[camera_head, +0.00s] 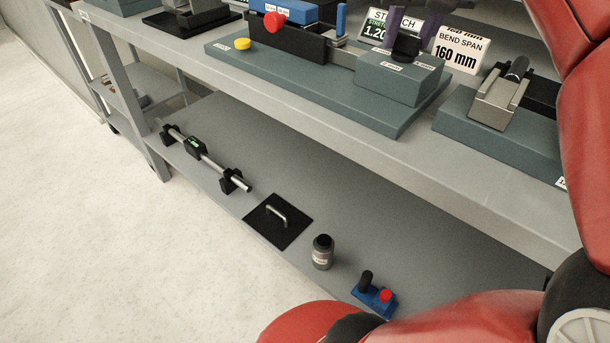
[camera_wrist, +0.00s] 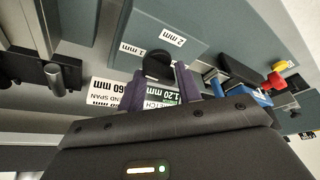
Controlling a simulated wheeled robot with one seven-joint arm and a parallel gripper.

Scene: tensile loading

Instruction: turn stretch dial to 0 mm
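The stretch dial, a black round knob (camera_head: 405,47), sits on top of a grey-green block (camera_head: 400,80) with small white labels. In the wrist view the knob (camera_wrist: 158,65) has labels "1 mm" and "2 mm" beside it. The stretch display (camera_head: 377,30) is partly hidden by my fingers; "1.20" is readable, and it also shows in the wrist view (camera_wrist: 162,97). My gripper (camera_head: 412,38), with purple fingers, points down at the knob. In the wrist view my gripper (camera_wrist: 160,70) is open, its fingertips on either side of the knob; whether they touch it is unclear.
A bend span sign (camera_head: 459,50) reading 160 mm stands right of the dial block. Left of it is a fixture with a red knob (camera_head: 275,20) and a yellow button (camera_head: 242,44). The lower shelf holds a bar (camera_head: 210,162), a black plate (camera_head: 262,228) and a bottle (camera_head: 322,255).

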